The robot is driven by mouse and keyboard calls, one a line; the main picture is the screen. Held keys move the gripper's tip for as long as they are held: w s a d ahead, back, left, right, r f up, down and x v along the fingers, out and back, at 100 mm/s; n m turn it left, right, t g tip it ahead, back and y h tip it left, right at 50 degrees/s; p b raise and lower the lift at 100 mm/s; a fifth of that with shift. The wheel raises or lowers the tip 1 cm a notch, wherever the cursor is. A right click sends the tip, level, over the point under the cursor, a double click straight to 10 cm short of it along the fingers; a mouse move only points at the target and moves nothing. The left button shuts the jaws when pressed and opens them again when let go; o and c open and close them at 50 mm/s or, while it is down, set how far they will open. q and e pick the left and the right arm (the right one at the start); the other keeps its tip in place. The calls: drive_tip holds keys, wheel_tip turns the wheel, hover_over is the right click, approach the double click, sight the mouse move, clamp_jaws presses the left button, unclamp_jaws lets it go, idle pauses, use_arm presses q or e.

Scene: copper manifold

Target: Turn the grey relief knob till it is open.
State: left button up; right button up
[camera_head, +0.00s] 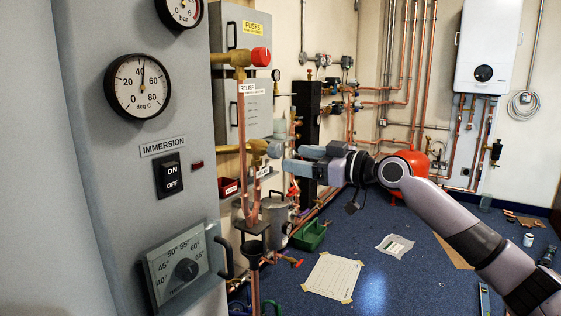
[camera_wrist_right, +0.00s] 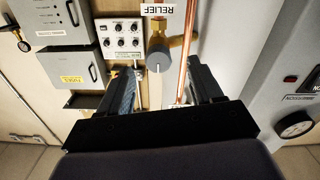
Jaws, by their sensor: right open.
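The grey relief knob (camera_head: 275,149) sits on a brass valve on the copper pipe, left of centre in the head view. In the right wrist view the knob (camera_wrist_right: 159,60) shows as a round grey end with a pale line, below the upside-down RELIEF label (camera_wrist_right: 156,9). My right gripper (camera_head: 292,158) is open just right of the knob and points at it. In the wrist view its two fingers (camera_wrist_right: 160,72) stand on either side of the knob, with gaps showing. Contact is not visible. My left gripper is out of view.
A red knob (camera_head: 261,56) on another brass valve is above. The panel with the IMMERSION switch (camera_head: 168,175) stands close on the left. Copper pipes (camera_head: 243,130) run vertically beside the knob. A green tray (camera_head: 309,236) and paper sheet (camera_head: 332,278) lie on the blue floor.

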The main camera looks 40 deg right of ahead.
sight(280, 150)
drive_tip(key=shift+d+r, duration=0.1)
drive_tip(key=shift+r, duration=0.55)
drive_tip(key=p+x, duration=0.2)
drive_tip(key=x, duration=0.3)
drive_tip(key=shift+w+r, duration=0.1)
drive_tip(key=shift+p+x, duration=0.35)
drive_tip(key=shift+x, duration=0.55)
drive_tip(key=shift+f, duration=0.2)
drive_tip(key=c, duration=1)
